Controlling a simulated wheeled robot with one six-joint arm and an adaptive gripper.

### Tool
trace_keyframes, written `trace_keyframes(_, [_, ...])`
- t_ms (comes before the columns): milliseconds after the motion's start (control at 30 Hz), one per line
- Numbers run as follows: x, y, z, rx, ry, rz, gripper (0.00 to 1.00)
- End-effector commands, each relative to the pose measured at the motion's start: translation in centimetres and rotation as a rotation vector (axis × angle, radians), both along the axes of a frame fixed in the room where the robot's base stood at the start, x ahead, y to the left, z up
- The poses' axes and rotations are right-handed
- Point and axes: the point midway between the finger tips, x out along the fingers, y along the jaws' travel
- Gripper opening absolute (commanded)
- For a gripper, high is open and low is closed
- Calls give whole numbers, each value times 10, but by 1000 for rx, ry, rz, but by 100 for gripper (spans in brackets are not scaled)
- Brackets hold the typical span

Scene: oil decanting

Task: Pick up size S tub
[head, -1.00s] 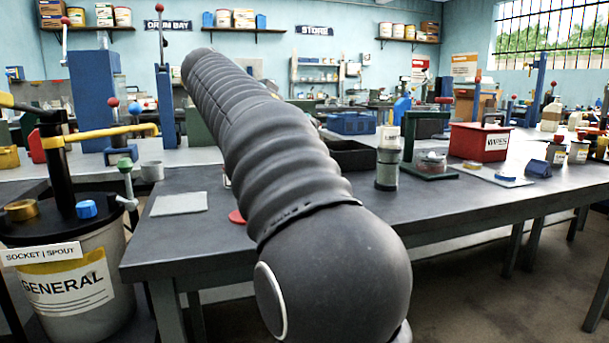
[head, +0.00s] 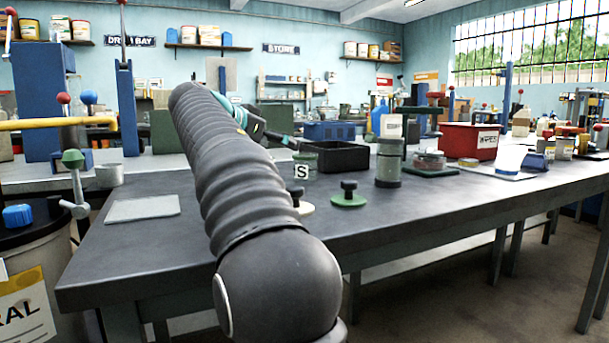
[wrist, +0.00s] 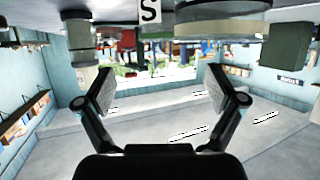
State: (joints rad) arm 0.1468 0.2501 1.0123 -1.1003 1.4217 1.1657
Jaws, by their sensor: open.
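The size S tub (head: 306,160) stands on the dark bench in the head view. It is small and greenish, with a white card marked S (head: 301,172) at its front. My gripper (head: 282,138) is partly hidden behind my arm, just left of the tub and seemingly above the bench. In the wrist view my gripper (wrist: 166,90) has its two fingers spread wide with nothing between them. The S card (wrist: 149,10) shows at the top edge there, beyond the fingertips; the tub itself is mostly cut off.
A green disc with a black knob (head: 348,198) and a pale disc with a black knob (head: 303,208) lie in front of the tub. A black tray (head: 336,156) and a grey canister (head: 389,165) stand to the right. A grey mat (head: 142,208) lies left.

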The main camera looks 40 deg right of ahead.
Motion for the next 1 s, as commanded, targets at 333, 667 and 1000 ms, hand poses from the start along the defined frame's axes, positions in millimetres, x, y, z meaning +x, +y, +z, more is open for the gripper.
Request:
trace_keyframes(333, [5,-35,-15,1,1,1,94])
trace_keyframes(667, [9,-64,-29,1,2,-5,94])
trace_keyframes(1000, [13,-83,-37,1,1,-1,94])
